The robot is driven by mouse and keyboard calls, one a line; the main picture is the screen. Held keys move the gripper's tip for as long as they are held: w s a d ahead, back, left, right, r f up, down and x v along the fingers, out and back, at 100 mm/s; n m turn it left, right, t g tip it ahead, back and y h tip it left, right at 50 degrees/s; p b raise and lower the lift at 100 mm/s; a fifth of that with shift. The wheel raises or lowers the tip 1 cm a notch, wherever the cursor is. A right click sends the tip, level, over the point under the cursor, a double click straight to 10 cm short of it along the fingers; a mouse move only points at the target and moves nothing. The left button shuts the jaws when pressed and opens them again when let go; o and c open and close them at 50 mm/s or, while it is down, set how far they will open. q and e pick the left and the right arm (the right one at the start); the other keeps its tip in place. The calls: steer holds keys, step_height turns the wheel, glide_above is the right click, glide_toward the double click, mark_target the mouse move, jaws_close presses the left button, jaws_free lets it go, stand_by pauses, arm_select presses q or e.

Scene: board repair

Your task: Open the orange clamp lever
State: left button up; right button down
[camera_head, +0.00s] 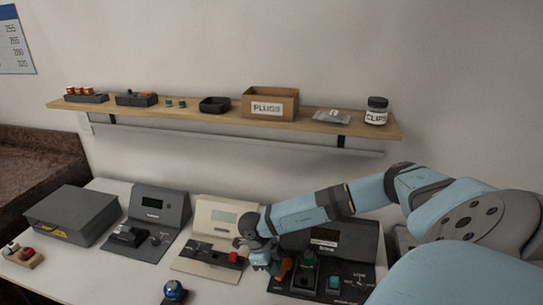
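The orange clamp lever (284,268) shows as a small orange piece on the left part of the dark device (333,238) at the right of the bench. My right gripper (274,271) points down right beside it and covers part of it. Its fingers are too small and hidden to tell whether they are open or shut, or whether they touch the lever. My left gripper is not in view.
A beige device (208,262) with a red part stands left of my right gripper. Further left are another dark device (150,232) and a grey box (72,214). A blue-topped object (174,292) is at the front edge. A wooden shelf (205,112) runs behind.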

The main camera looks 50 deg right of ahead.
steer(key=shift+d, duration=0.15)
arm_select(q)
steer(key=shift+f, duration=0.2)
arm_select(e)
steer(key=shift+w+d, duration=0.1)
steer(key=shift+d, duration=0.55)
